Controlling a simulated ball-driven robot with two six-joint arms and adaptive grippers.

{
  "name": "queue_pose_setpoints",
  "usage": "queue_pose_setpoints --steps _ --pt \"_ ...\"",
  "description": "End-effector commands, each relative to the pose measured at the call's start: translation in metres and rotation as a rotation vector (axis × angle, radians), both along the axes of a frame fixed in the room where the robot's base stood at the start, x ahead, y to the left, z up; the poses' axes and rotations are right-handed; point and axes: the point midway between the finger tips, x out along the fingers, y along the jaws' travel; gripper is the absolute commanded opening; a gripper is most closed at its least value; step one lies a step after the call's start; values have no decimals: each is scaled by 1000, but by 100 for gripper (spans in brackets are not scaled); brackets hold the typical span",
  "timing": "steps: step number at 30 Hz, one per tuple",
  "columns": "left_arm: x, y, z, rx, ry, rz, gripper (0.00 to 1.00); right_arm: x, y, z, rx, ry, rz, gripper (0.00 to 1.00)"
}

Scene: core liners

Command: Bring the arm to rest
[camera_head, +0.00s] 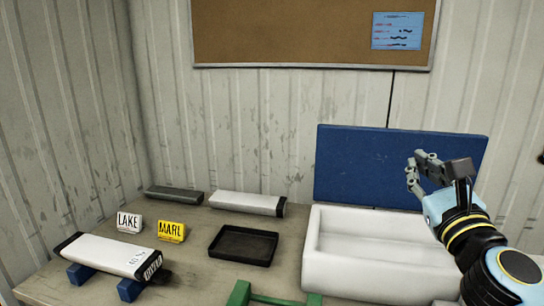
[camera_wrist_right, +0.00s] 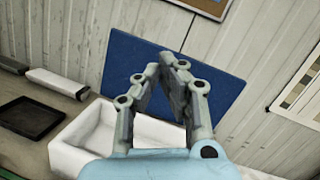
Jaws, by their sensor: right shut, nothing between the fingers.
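My right gripper (camera_head: 416,172) is raised at the right of the head view, in front of the blue panel (camera_head: 350,165) and above the right part of the white open box (camera_head: 330,255). Its fingers are shut with nothing between them. In the right wrist view my right gripper (camera_wrist_right: 168,75) shows with its fingertips together against the blue panel. My right arm comes in from the lower right and hides part of the box's right side. My left gripper does not show in either view.
On the table, a white liner (camera_head: 110,255) lies on blue supports at front left. Behind are LAKE (camera_head: 129,222) and MARL (camera_head: 172,231) blocks, a black tray (camera_head: 243,245), a second white liner (camera_head: 240,203) and a dark bar (camera_head: 173,194). A green frame (camera_head: 240,294) stands at front.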

Motion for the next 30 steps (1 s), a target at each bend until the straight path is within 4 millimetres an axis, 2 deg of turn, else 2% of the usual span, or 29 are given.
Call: queue_pose_setpoints --steps 4,8,11,14,15,18,21,24,30 --pt "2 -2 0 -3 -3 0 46 -18 29 0 -276 1 84 0" --pt "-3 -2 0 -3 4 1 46 -43 61 -12 -614 7 190 0" --pt "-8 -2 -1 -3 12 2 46 -69 85 -32 -929 20 293 0" --pt "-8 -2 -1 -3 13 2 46 -107 101 -69 -1323 49 439 0" --pt "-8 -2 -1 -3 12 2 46 -126 103 -87 -1497 68 513 0" --pt "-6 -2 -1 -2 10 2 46 -173 91 -128 -1880 126 710 0" --pt "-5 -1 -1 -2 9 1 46 -212 68 -154 -2138 188 885 0" --pt "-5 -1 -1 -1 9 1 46 -245 43 -169 -2315 250 1045 0" --pt "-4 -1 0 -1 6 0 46 -303 -5 -177 -2539 379 1350 0"
